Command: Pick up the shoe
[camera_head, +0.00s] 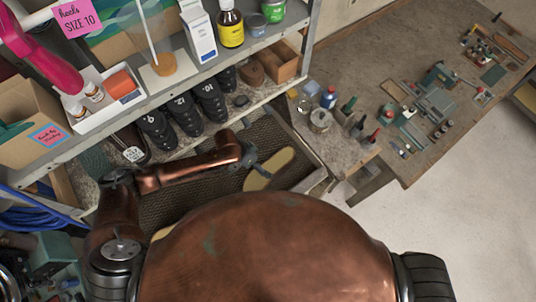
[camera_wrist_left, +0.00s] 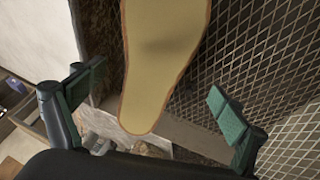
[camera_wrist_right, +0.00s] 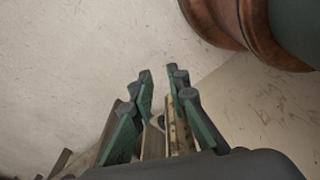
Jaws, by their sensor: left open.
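The shoe shows as a flat, pale yellow sole (camera_head: 269,169) with a brown edge, inside a mesh-lined bay below the shelf in the head view. In the left wrist view the sole (camera_wrist_left: 165,40) runs down from the top edge, its rounded end between the fingers. My left gripper (camera_head: 252,168) is open and close to the sole. Its green pads (camera_wrist_left: 155,95) stand apart on either side, with visible gaps to the sole. My right gripper (camera_wrist_right: 160,95) shows only in its own wrist view, fingers close together with a narrow gap and no held object visible.
A grey shelf (camera_head: 160,95) with boxes, bottles and black lasts overhangs the bay on the left. A workbench (camera_head: 345,85) with tools and small bottles stands at the right. Pale floor (camera_head: 455,200) is clear at the lower right.

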